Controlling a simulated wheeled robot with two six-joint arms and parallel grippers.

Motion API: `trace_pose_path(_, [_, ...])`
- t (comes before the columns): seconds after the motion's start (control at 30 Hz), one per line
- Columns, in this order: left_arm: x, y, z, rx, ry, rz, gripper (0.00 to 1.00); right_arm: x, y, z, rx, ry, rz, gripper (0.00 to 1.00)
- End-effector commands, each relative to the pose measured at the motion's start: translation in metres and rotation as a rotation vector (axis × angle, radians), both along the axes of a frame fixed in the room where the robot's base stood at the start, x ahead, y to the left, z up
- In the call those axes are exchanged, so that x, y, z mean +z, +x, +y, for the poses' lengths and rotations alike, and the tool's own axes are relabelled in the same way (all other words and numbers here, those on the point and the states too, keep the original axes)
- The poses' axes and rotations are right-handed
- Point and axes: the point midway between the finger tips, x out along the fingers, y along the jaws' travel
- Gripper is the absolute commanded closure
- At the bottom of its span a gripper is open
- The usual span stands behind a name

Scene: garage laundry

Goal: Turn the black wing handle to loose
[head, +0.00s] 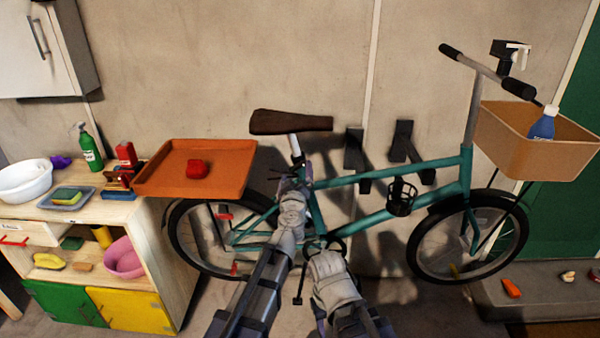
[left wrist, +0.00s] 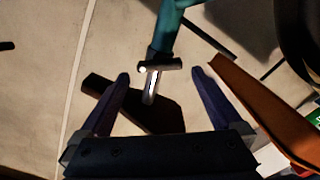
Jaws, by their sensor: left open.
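The black wing handle (left wrist: 162,64) shows in the left wrist view as a short dark crossbar where the silver seat post (left wrist: 150,88) meets the teal frame tube (left wrist: 168,28). My left gripper (left wrist: 160,78) is open, with one finger on each side of the handle and post and a visible gap on both sides. In the head view my left gripper (head: 291,178) is just below the brown saddle (head: 290,122), and it largely hides the clamp area. Of my right arm only links show at the bottom middle; its fingers are not visible.
An orange tray (head: 222,183) with a red object (head: 197,168) sits close left of the saddle. The teal bicycle (head: 385,207) stands by the wall, with a tan basket (head: 548,155) at its front. A wooden cabinet (head: 150,270) is at the left.

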Motion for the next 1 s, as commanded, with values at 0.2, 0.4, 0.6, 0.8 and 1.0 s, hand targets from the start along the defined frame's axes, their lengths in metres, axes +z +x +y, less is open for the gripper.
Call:
trace_pose_path(0.2, [0.000, 0.000, 0.000, 0.000, -0.017, 0.000, 0.12, 0.000, 0.000, 0.000, 0.000, 0.000, 0.000, 0.50])
trace_pose_path(0.4, [0.000, -0.007, -0.002, 0.000, -0.263, 0.001, 0.35, 0.000, 0.000, 0.000, 0.000, 0.000, 0.000, 0.50])
trace_pose_path(0.6, [-0.001, -0.018, -0.003, 0.000, -0.742, 0.002, 0.55, -0.001, 0.000, 0.000, 0.000, 0.000, 0.000, 0.50])
trace_pose_path(0.8, [-0.001, -0.028, -0.005, 0.000, -1.203, 0.004, 0.55, -0.001, 0.000, 0.000, 0.000, 0.000, 0.000, 0.50])
trace_pose_path(1.0, [-0.001, -0.033, -0.006, 0.000, -1.486, 0.005, 0.55, -0.001, 0.000, 0.000, 0.000, 0.000, 0.000, 0.50])
